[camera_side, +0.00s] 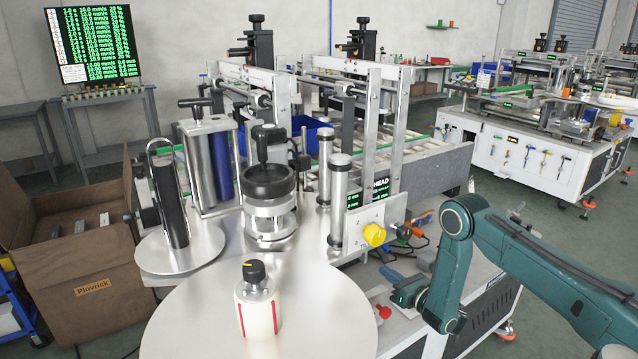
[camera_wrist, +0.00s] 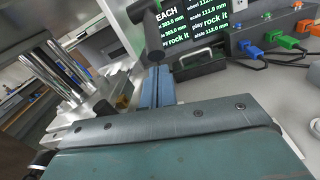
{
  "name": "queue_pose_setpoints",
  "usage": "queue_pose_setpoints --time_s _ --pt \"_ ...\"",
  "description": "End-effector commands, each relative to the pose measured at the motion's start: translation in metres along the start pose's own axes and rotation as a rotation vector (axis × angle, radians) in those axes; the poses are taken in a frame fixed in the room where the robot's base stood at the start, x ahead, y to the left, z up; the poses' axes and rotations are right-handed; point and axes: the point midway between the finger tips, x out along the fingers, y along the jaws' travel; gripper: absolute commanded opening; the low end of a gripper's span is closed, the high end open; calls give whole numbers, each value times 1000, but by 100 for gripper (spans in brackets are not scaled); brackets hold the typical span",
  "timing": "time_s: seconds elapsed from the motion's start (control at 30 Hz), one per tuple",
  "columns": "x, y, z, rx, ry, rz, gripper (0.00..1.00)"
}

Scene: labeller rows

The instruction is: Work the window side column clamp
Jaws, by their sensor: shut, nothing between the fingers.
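I cannot tell for sure which fitting is the window side column clamp. In the wrist view a black T-shaped handle (camera_wrist: 147,32) stands just beyond my fingertips, in front of a dark display. Whether my fingers touch it is unclear; I see no grip on it. My gripper (camera_wrist: 158,72) shows there as two blue-grey fingers side by side, shut and empty. In the side view my gripper (camera_side: 398,294) is low at the right of the machine, below a yellow knob (camera_side: 374,235) and close to a red knob (camera_side: 383,312).
Chrome columns (camera_wrist: 62,75) stand at the left of the wrist view. In the side view a round metal table (camera_side: 190,320) with a white bottle (camera_side: 258,312) stands in front.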

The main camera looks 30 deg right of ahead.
Motion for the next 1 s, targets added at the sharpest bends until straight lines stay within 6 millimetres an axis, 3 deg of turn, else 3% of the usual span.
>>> queue_pose_setpoints --time_s 0.47,1.0 --pt "-2 0 3 0 0 0 0" --pt "-20 10 48 -1 -2 2 0"
